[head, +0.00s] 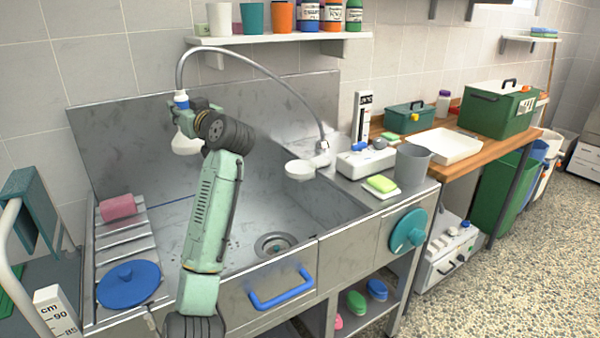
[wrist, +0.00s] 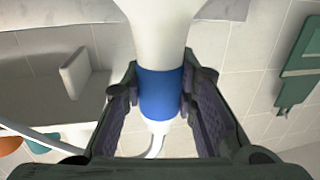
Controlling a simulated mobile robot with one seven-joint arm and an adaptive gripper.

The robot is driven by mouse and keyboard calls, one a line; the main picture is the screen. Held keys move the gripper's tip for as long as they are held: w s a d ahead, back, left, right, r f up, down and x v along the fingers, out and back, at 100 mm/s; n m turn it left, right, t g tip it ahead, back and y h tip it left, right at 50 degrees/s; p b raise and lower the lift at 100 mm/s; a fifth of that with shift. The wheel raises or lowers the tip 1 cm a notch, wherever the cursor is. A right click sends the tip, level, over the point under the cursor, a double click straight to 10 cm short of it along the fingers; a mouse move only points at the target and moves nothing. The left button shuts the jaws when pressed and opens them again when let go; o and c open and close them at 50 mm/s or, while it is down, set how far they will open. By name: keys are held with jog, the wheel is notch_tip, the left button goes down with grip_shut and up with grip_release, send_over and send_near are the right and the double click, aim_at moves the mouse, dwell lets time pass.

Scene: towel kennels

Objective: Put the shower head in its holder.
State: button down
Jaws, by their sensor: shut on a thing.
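The white shower head (head: 187,145) hangs over the sink basin (head: 225,190) with its wide end down. My gripper (head: 183,108) is shut on its blue collar, which also shows between the two fingers in the wrist view (wrist: 160,94). A grey hose (head: 255,66) arches from its top to a white fitting (head: 322,152) on the basin's right rim. A round white piece (head: 300,169) juts left from that fitting. I cannot tell for certain which part is the holder. The shower head is clear of the fitting, to its left.
A wall shelf (head: 275,39) with cups and bottles is above the basin. Right of the fitting are a white box (head: 366,161), a grey cup (head: 412,163) and a sponge (head: 381,184). A pink roll (head: 118,207) and blue disc (head: 128,285) lie on the left slats.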

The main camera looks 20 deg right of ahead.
jog(key=w+d, duration=0.3)
jog(key=d, duration=0.4)
jog(key=shift+r, duration=0.1)
jog(key=w+d, duration=0.2)
jog(key=d, duration=0.4)
jog(key=w+d, duration=0.3)
jog(key=d, duration=0.4)
jog(key=shift+w+d, duration=0.15)
jog(key=shift+w, duration=0.1)
